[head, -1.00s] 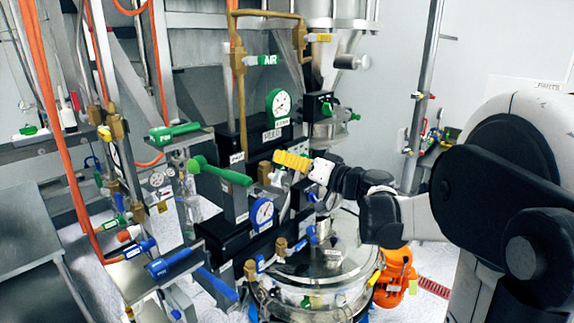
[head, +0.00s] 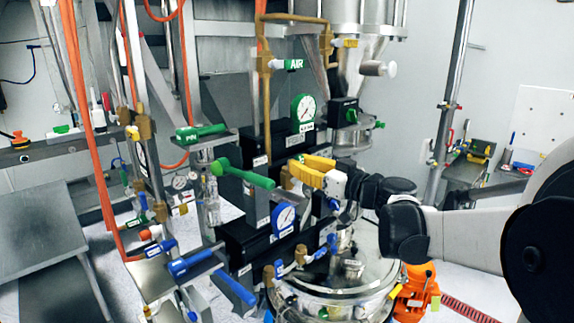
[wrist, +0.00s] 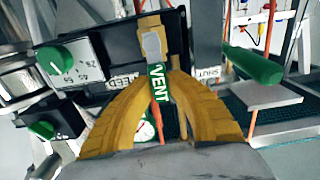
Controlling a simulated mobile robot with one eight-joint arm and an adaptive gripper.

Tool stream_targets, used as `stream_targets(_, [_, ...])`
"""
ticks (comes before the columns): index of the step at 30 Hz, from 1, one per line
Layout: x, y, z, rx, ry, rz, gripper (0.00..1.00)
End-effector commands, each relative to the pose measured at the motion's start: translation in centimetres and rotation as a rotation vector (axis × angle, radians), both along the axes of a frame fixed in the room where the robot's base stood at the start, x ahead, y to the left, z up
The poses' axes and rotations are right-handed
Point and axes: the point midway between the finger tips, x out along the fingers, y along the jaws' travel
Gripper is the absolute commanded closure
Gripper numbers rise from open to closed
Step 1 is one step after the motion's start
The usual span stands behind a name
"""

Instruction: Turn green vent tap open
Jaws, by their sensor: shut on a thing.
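The green vent tap handle (wrist: 159,84), with white VENT lettering, lies between my yellow fingers in the wrist view. It runs along the finger gap from a brass and grey fitting (wrist: 152,42). My gripper (wrist: 161,80) is shut on this handle. In the head view my gripper (head: 296,168) reaches in from the right at the middle of the equipment, and its fingers hide the handle there.
A larger green lever (head: 243,174) sticks out left of my gripper; it also shows in the wrist view (wrist: 252,65). A green gauge (head: 304,107) stands above and a blue gauge (head: 284,219) below. A round steel vessel lid (head: 350,272) lies underneath.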

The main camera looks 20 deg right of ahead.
Motion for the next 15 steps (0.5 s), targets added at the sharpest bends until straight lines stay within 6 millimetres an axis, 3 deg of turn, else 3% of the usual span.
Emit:
stream_targets(12, [0.04, 0.04, 0.14, -0.003, -0.003, 0.000, 1.00])
stream_targets(13, [0.04, 0.04, 0.14, -0.003, -0.003, 0.000, 0.76])
stream_targets(15, [0.04, 0.04, 0.12, -0.003, -0.003, 0.000, 0.59])
